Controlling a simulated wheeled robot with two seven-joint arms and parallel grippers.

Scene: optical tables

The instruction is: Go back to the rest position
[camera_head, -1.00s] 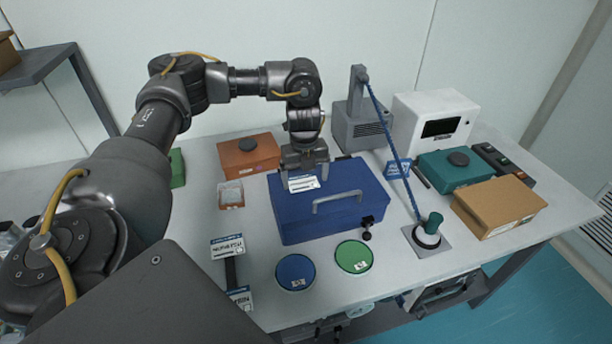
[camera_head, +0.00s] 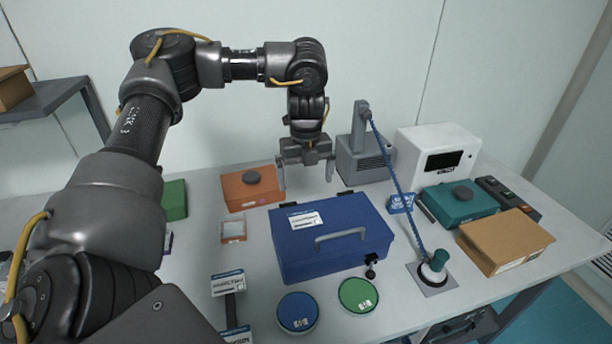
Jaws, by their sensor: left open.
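My left gripper (camera_head: 306,178) is open and empty. It hangs with its fingers pointing down, above the back edge of a closed blue box (camera_head: 300,255) with a handle. A white label (camera_head: 306,220) lies on the box lid, apart from the fingers. My left arm comes in from the left, bent up and over the table. My right gripper is not in view.
On the table (camera_head: 195,265) are an orange box (camera_head: 240,193), a green box (camera_head: 174,200), a blue disc (camera_head: 297,312), a green disc (camera_head: 358,296), a teal box (camera_head: 450,208) and a cardboard box (camera_head: 500,242). A grey device (camera_head: 363,160) stands behind the blue box.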

